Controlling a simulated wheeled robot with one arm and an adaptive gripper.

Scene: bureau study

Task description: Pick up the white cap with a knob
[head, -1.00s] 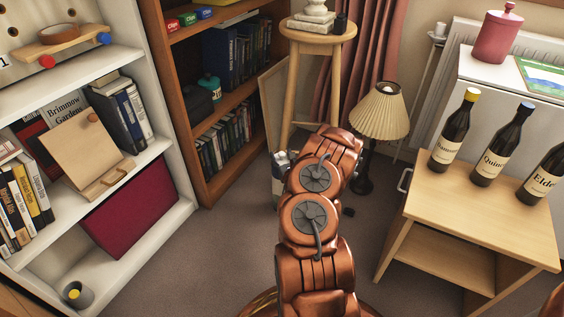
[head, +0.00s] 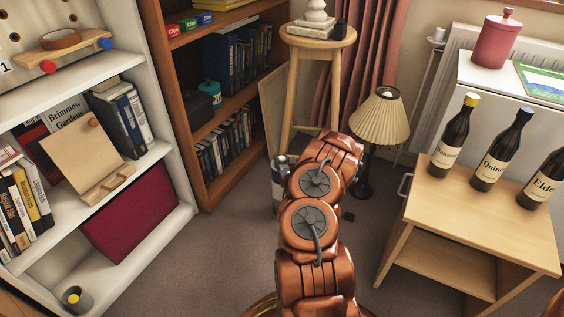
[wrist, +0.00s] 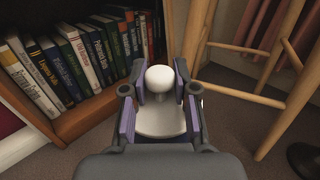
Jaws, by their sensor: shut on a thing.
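In the wrist view, the white cap (wrist: 160,121) has a round white knob (wrist: 160,79) and a broad pale body below it. My gripper (wrist: 161,83) has dark fingers with purple pads on both sides of the knob, and it is shut on the cap. The cap's lower edge is partly hidden by the gripper body. In the head view, my copper-coloured arm hides most of the gripper, and I cannot make out the cap there.
A brown bookcase (head: 207,132) stands behind the arm on the left. A wooden stool (head: 318,37) and a pleated lamp (head: 380,118) stand behind the arm. A small table (head: 490,215) with bottles is at right. Dark carpet (head: 225,245) lies clear between the shelves and arm.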

